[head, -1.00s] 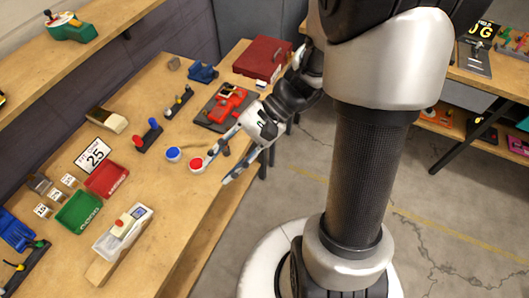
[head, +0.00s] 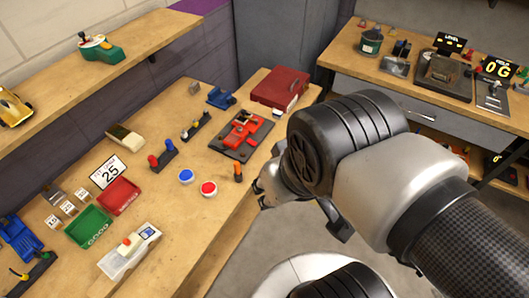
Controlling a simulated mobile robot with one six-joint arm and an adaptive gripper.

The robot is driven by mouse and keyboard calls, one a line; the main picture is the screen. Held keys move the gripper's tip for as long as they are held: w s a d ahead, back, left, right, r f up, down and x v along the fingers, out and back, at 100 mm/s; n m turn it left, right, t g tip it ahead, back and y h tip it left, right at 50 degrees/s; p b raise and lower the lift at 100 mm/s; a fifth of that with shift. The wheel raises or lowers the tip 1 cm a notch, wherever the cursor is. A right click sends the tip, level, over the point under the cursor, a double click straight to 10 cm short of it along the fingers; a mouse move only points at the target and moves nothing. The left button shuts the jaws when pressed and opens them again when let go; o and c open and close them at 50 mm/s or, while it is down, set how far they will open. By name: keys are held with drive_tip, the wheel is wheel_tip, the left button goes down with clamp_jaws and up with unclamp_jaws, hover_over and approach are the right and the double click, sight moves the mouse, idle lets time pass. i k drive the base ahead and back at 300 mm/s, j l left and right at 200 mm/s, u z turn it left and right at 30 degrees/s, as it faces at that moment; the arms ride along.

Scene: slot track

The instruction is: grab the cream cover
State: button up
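A cream cover (head: 122,135) with a darker brownish part lies on the wooden bench near the wall, left of centre in the head view. My gripper (head: 262,196) is at the bench's front edge, well to the right of the cover and apart from it. The gripper is small and seen partly from behind, with much of it covered by my own arm, so its opening is unclear. I see nothing held in it.
Between gripper and cover lie a red button (head: 208,188), a blue button (head: 186,176), an orange-handled tool (head: 238,172) and red and blue handles (head: 162,156). A red tray (head: 119,196) and a green tray (head: 88,227) stand nearer. A red case (head: 280,88) is at the far end.

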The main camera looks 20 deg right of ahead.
sight(130, 245)
drive_tip(key=j+u, duration=0.1)
drive_tip(key=u, duration=0.3)
drive_tip(key=j+u, duration=0.15)
drive_tip(key=u, duration=0.25)
drive_tip(key=j+u, duration=0.1)
drive_tip(key=u, duration=0.3)
drive_tip(key=i+j+u, duration=0.3)
drive_tip(key=j+u, duration=0.15)
drive_tip(key=j, duration=0.2)
